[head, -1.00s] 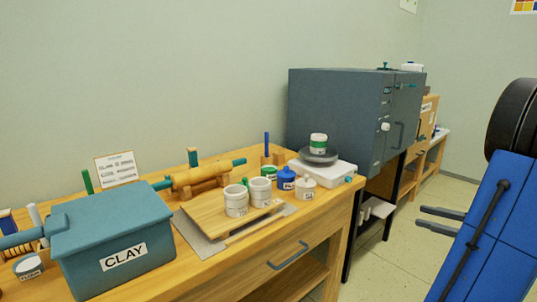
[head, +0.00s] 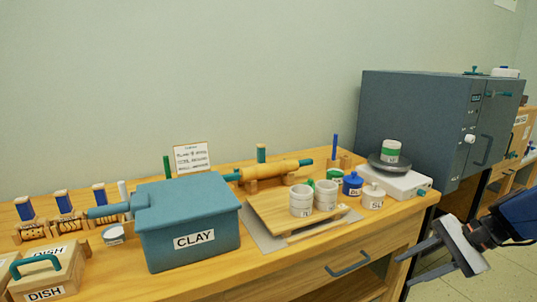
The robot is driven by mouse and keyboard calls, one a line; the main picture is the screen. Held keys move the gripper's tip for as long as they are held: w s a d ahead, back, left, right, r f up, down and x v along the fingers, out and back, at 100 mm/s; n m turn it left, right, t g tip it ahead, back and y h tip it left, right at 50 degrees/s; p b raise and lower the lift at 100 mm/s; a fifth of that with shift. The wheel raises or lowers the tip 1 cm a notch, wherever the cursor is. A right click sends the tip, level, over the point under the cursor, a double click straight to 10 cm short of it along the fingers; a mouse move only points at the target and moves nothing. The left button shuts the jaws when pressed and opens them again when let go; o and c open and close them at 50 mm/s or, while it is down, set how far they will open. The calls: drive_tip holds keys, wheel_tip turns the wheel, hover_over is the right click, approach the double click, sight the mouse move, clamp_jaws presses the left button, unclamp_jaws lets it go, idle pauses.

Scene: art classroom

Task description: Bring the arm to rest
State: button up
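My gripper (head: 428,254) is at the lower right of the head view, in front of the right end of the wooden workbench (head: 215,280). Its two dark fingers point left and stand apart, with nothing between them. My blue arm enters from the right edge; most of it is out of the picture.
On the bench stand a teal CLAY box (head: 188,250), a wooden board (head: 268,214) with two white jars, a rolling pin (head: 275,169), and a white scale (head: 395,181) bearing a green-labelled jar (head: 390,151). A grey kiln (head: 425,120) stands behind right. Floor (head: 430,275) shows at lower right.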

drive_tip(key=s+a+n+t+h, duration=0.1)
drive_tip(key=s+a+n+h, duration=0.6)
drive_tip(key=n, duration=0.7)
drive_tip(key=shift+s+a+f+h, duration=0.15)
drive_tip(key=shift+s+a+h, duration=0.15)
drive_tip(key=shift+s+a, duration=0.8)
